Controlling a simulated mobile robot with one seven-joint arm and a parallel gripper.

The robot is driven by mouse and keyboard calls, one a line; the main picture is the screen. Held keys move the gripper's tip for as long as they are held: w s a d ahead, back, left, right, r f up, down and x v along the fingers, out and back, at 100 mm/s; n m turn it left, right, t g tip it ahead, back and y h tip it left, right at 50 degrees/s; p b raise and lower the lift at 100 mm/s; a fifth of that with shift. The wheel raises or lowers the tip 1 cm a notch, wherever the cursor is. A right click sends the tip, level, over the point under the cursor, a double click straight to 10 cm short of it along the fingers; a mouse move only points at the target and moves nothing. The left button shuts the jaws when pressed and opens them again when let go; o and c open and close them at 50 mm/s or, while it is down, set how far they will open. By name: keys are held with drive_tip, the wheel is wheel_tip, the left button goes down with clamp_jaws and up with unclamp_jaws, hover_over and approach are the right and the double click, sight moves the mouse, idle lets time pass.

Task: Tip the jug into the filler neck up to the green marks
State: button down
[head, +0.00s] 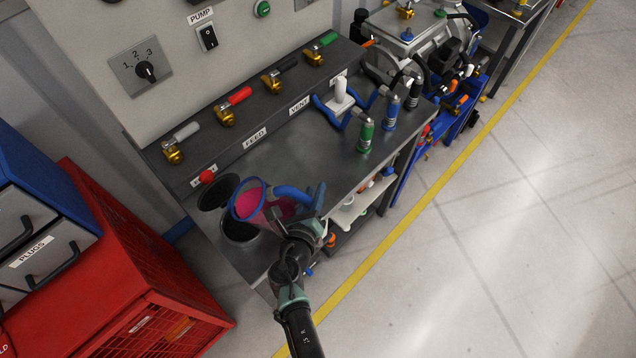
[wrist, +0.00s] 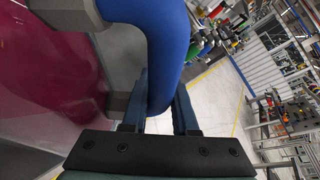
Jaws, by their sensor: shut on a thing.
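The clear jug (head: 249,202) has a blue rim, a blue handle (head: 292,194) and pink-red liquid inside. It is held above the bench's left end, with its mouth leaning left. My gripper (head: 313,200) is shut on the handle. In the wrist view the blue handle (wrist: 160,45) passes between the fingers and the magenta jug wall (wrist: 50,70) fills the left. A round dark opening (head: 238,228), apparently the filler neck, lies under and beside the jug, partly hidden by it. I cannot make out green marks or any stream of liquid.
A round dark lid (head: 216,193) with a red knob (head: 206,177) stands behind the opening. Brass valves with coloured levers (head: 226,115) line the ledge. A red crate (head: 130,270) is at left.

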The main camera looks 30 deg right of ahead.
drive_tip(key=shift+w+d+r, duration=0.1)
drive_tip(key=shift+r, duration=0.05)
drive_tip(key=shift+d, duration=0.35)
drive_tip(key=shift+a, duration=0.2)
drive_tip(key=shift+a+r, duration=0.15)
drive_tip(key=shift+a, duration=0.1)
drive_tip(key=shift+d, duration=0.1)
drive_tip(key=shift+d, duration=0.35)
